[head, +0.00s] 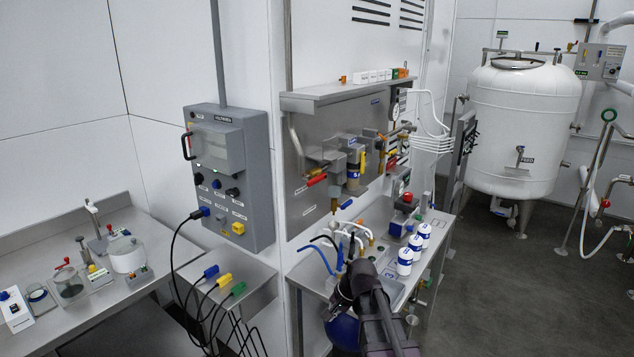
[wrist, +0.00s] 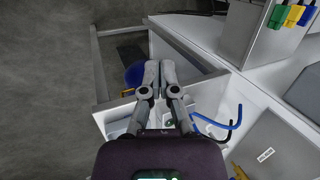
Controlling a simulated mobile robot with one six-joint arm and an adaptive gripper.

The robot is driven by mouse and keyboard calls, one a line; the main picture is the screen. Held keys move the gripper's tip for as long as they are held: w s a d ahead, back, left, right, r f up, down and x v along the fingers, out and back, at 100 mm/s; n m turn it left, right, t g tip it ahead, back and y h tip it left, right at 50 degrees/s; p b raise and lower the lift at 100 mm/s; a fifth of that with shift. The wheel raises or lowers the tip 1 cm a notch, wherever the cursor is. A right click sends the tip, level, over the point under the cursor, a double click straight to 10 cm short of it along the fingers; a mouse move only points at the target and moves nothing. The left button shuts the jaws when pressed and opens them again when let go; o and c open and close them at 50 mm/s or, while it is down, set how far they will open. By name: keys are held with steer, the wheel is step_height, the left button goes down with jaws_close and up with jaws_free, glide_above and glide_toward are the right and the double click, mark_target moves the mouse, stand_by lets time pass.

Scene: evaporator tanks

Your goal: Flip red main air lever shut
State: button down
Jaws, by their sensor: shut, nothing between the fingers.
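The red lever (head: 317,180) sits at the left end of the valve and filter assembly on the grey steel back panel (head: 310,215). It slants slightly, its outer end lower on the left. My gripper (wrist: 160,68) is shut and empty in the wrist view, its two fingertips together. In the head view my dark arm reaches up from the bottom over the front of the steel bench, well below and to the right of the red lever. The fingers cannot be made out there. I cannot identify the red lever in the wrist view.
A steel bench (head: 312,284) holds white bottles (head: 405,262), blue and black hoses, and a red-topped device (head: 405,199). A grey control box (head: 229,175) is to the left. A blue round object (head: 342,331) sits below my arm. Dark floor is open at the right.

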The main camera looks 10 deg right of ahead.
mark_target(317, 180)
steer(key=w+d+r+m+t+y+p, duration=0.3)
steer(key=w+d+r+m+p, duration=0.1)
steer(key=w+r+m, duration=0.5)
steer(key=w+d+r+m+t+y+p, duration=0.2)
steer(key=w+d+r+m+t+p, duration=0.1)
steer(key=w+r+m+p, duration=0.4)
steer(key=w+r+m+t, duration=0.1)
steer(key=w+r+m, duration=0.2)
steer(key=w+r, duration=0.4)
steer(key=shift+w+d+t+y, duration=0.3)
steer(key=shift+w+d+y, duration=0.1)
steer(key=shift+w, duration=0.45)
steer(key=shift+a, duration=0.1)
steer(key=b+x, duration=0.3)
steer(key=x, duration=0.7)
steer(key=shift+r+p, duration=2.05)
steer(key=shift+d, duration=0.35)
steer(key=shift+r, duration=0.1)
